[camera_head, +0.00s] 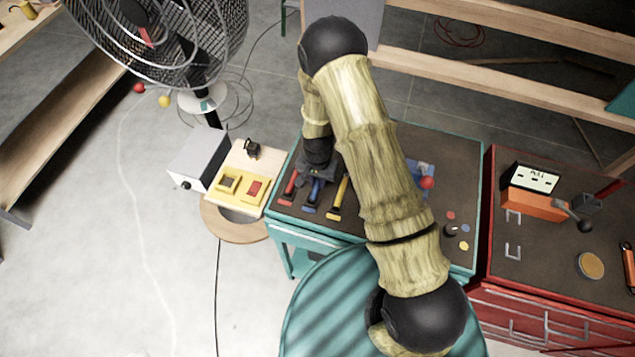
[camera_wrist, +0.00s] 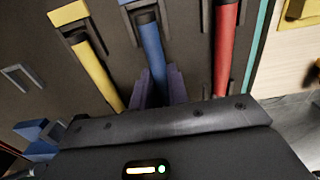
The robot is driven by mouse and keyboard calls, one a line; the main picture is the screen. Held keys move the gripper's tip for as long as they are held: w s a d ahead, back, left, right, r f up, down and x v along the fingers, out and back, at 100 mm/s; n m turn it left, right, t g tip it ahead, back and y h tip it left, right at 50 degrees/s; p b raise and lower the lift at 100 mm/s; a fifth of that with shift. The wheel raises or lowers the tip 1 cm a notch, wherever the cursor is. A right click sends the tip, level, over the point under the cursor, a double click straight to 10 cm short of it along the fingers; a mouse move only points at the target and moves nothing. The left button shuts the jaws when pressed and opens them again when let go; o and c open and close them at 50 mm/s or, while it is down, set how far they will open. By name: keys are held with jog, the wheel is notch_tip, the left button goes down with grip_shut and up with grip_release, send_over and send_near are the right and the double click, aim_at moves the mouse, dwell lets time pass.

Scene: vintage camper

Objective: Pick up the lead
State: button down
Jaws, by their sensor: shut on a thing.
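My gripper (camera_head: 318,172) is low over the dark top of the teal cart, at its left side. In the wrist view its two purplish fingertips (camera_wrist: 163,88) flank the shaft of a blue-handled piece (camera_wrist: 152,50), and it is shut on that piece. The blue piece also shows in the head view (camera_head: 314,191), between a red-handled piece (camera_head: 289,186) and a yellow-handled piece (camera_head: 339,196). Its far end is hidden by my gripper. I cannot tell which thing is the lead; no cord shows between the fingers.
The teal cart (camera_head: 455,165) stands beside a red cabinet (camera_head: 550,265). A fan (camera_head: 165,40) stands at upper left. A round teal ribbed surface (camera_head: 320,300) is in front. Open floor lies at left.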

aim_at(317, 183)
jog(key=shift+r, duration=0.15)
notch_tip(317, 183, up, 10)
jog(key=b, duration=0.3)
dwell(0.9)
jog(key=shift+d+f, duration=0.1)
jog(key=shift+f, duration=0.1)
dwell(0.4)
